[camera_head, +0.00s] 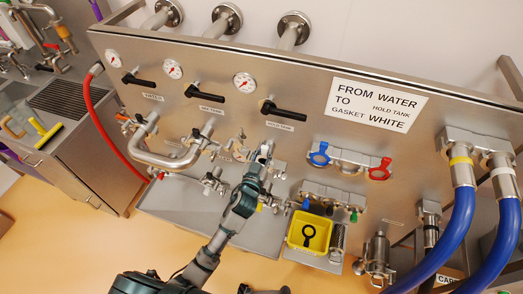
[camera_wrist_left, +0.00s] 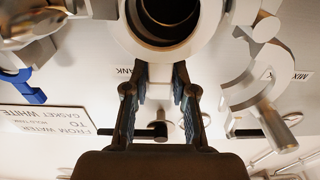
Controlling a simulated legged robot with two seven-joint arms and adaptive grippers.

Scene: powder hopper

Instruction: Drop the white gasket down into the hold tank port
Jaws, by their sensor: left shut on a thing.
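My left gripper (camera_head: 262,158) reaches up to the panel, under the third black valve handle. In the left wrist view, the left gripper (camera_wrist_left: 160,85) is shut on the white tab of the white gasket (camera_wrist_left: 160,74). The gasket's ring end lies at the round metal opening of a port (camera_wrist_left: 168,22), beside a label that ends in "TANK". I cannot tell whether the ring is seated or just in front of it. In the head view, the gripper hides most of the gasket and this port. My right gripper is not in view.
A sign (camera_head: 378,103) reads from water to hold tank, gasket white. Blue (camera_head: 319,157) and red (camera_head: 380,170) ringed pieces hang to the right. A yellow tray (camera_head: 309,232) holds a black ringed piece. Blue hoses (camera_head: 450,240) stand at the right. An open clamp (camera_wrist_left: 255,85) is beside the port.

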